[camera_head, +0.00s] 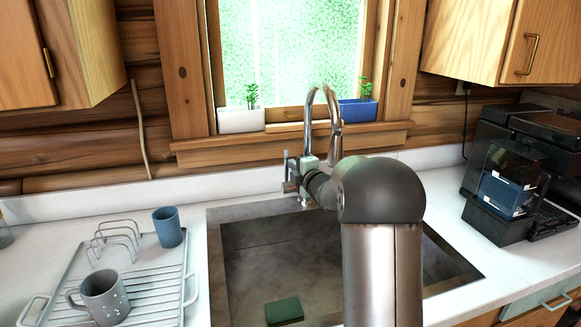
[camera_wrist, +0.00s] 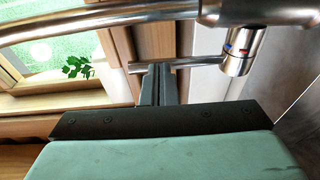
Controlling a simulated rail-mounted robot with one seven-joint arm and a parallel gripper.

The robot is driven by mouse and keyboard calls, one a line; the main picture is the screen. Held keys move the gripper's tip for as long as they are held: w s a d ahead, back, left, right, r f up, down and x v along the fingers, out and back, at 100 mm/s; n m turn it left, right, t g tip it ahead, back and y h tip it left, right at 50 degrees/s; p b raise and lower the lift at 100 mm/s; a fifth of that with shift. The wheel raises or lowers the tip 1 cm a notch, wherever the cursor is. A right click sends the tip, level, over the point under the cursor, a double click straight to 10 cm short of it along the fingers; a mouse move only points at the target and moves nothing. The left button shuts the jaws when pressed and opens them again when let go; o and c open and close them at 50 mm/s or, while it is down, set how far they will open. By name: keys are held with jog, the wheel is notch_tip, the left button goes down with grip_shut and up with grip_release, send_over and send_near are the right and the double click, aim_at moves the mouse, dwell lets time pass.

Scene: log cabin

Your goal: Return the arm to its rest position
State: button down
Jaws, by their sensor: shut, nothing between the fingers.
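My arm reaches over the sink from the front, and its end is at the faucet. My gripper (camera_head: 307,161) is close to the metal faucet (camera_head: 335,118). In the wrist view, the two dark fingers of my gripper (camera_wrist: 157,78) are shut together with nothing between them. Their tips are right at the thin lever (camera_wrist: 190,63) of the faucet; I cannot tell whether they touch it. The faucet body (camera_wrist: 238,52) with a red and blue mark is just to the right. My arm hides part of the faucet in the head view.
The sink (camera_head: 250,235) holds a green sponge (camera_head: 284,311). On the left a drying rack (camera_head: 160,290) carries a grey mug (camera_head: 104,296) and a blue cup (camera_head: 167,227). A coffee machine (camera_head: 510,185) stands right. White (camera_head: 240,120) and blue planters (camera_head: 357,111) sit on the windowsill.

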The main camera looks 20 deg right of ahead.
jog(key=s+a+f+m+g+p, duration=0.1)
jog(key=s+a+f+m+g, duration=0.2)
jog(key=s, duration=1.2)
jog(key=s+a+f+m+g+p, duration=0.1)
jog(key=s+a+f+m+g, duration=0.3)
jog(key=s, duration=1.2)
jog(key=s+a+f+m+g+h+p, duration=0.1)
jog(key=s+a+f+m+g, duration=0.2)
jog(key=s+a+m+g, duration=0.7)
jog(key=s+a+m, duration=0.1)
jog(key=s+a, duration=0.1)
jog(key=s, duration=0.4)
jog(key=shift+f+m+p, duration=0.25)
jog(key=shift+m+p, duration=0.05)
jog(key=shift+p, duration=0.1)
jog(key=shift+a, duration=0.1)
